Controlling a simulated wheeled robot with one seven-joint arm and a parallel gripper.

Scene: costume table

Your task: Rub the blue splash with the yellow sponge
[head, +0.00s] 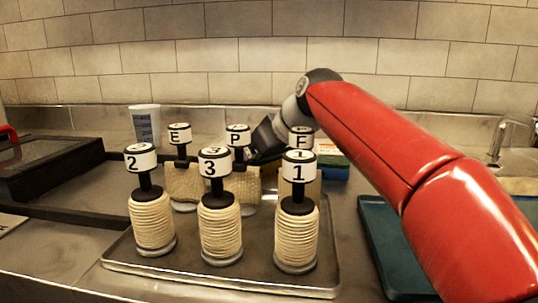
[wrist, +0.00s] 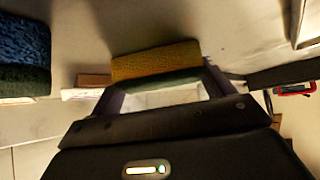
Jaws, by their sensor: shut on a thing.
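My gripper (wrist: 163,84) is shut on a yellow sponge (wrist: 155,60) with a green underside, which shows between the two fingertips in the wrist view. In the head view the dark body of my gripper (head: 262,140) is behind the labelled handles, and its fingertips and the held sponge are hidden there. I cannot make out a blue splash in either view. Whether the sponge touches the surface is unclear.
Several cord-wrapped pieces with labelled black handles (head: 220,225) stand on a metal tray (head: 200,274) in front of my gripper. A blue sponge (wrist: 24,45) lies at left in the wrist view. A teal tray (head: 378,238) is right, a measuring cup (head: 146,125) behind.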

